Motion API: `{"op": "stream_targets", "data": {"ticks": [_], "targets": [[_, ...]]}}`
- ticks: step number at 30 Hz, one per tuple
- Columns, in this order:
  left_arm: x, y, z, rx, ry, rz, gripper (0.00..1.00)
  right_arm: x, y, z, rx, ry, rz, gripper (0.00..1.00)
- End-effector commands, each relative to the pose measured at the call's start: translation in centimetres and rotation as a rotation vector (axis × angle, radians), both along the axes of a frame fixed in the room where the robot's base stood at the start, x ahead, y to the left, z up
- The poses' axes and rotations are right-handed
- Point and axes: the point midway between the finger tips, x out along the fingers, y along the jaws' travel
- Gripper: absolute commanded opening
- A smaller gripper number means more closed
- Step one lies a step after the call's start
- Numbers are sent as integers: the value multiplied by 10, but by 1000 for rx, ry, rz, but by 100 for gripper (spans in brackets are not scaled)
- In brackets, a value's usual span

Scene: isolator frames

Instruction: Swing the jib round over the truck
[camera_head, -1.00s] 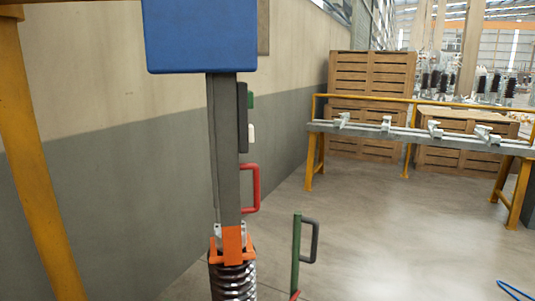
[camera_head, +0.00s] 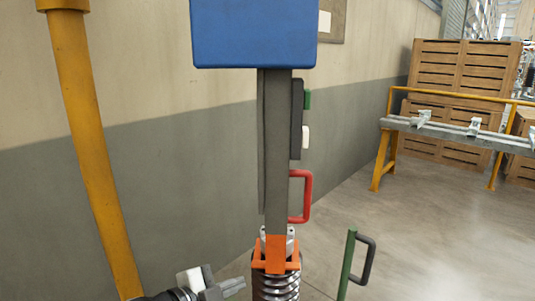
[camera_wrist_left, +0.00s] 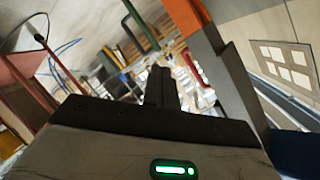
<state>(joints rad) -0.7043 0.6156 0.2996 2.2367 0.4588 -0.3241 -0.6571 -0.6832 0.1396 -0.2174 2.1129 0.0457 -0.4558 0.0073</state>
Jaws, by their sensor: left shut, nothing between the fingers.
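My left gripper (camera_head: 234,287) shows at the bottom of the head view, left of the dark ribbed stack (camera_head: 276,287). In the left wrist view its fingers (camera_wrist_left: 162,84) are together with nothing between them. A grey upright post (camera_head: 277,150) carries a blue box (camera_head: 254,34) on top, a red handle (camera_head: 306,196) on its right side, and an orange clamp (camera_head: 276,254) at its foot. A green bar (camera_head: 346,264) with a black handle (camera_head: 369,262) stands right of it, apart from my gripper. I cannot pick out a jib or a truck for certain. My right gripper is out of view.
A yellow post (camera_head: 92,150) stands at the left before the wall. A grey bench with yellow legs (camera_head: 383,162) stands at the right, with wooden crates (camera_head: 455,75) behind it.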

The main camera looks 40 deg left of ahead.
Motion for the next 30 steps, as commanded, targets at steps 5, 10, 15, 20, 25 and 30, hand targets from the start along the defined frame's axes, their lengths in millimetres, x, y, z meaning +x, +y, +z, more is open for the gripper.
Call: {"op": "stream_targets", "data": {"ticks": [5, 10, 15, 20, 25, 30], "targets": [[34, 30, 144, 440, -271, -153, 0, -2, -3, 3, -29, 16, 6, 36], [43, 25, 204, 625, -398, -212, 0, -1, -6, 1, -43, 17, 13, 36], [52, 23, 210, 645, -418, -216, 0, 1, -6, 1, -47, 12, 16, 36], [67, 20, 211, 645, -419, -215, 0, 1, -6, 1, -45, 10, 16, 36], [86, 16, 211, 642, -417, -213, 0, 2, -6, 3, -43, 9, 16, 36], [106, 13, 212, 641, -416, -212, 0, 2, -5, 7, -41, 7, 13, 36]]}}
